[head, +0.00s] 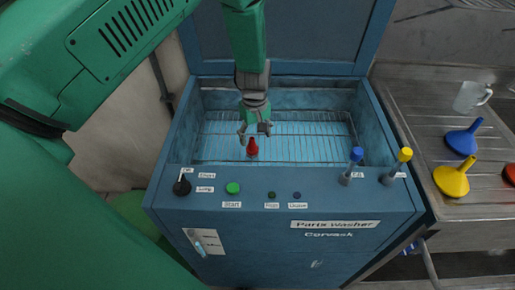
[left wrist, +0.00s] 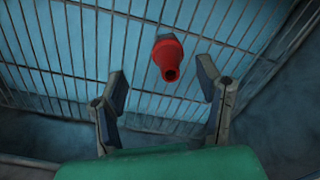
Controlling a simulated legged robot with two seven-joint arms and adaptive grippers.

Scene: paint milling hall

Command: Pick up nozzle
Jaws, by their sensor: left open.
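A red nozzle (head: 252,147) sits on the wire rack (head: 310,147) inside the blue parts washer (head: 290,232). In the left wrist view the nozzle (left wrist: 169,57) shows its open end towards the camera, over the rack bars (left wrist: 60,60). My left gripper (head: 256,130) hangs down inside the washer directly above the nozzle. In the left wrist view its two fingers (left wrist: 164,92) are spread wide and empty. The nozzle lies beyond the fingertips, between their lines and nearer the right finger. I see no contact. My right gripper is not in view.
The washer's raised lid (head: 290,35) stands behind the basin. Blue (head: 356,155) and yellow (head: 405,155) capped levers rise at its front right. A steel counter (head: 420,110) at right holds a blue funnel (head: 463,139), a yellow funnel (head: 453,179) and a clear jug (head: 470,97).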

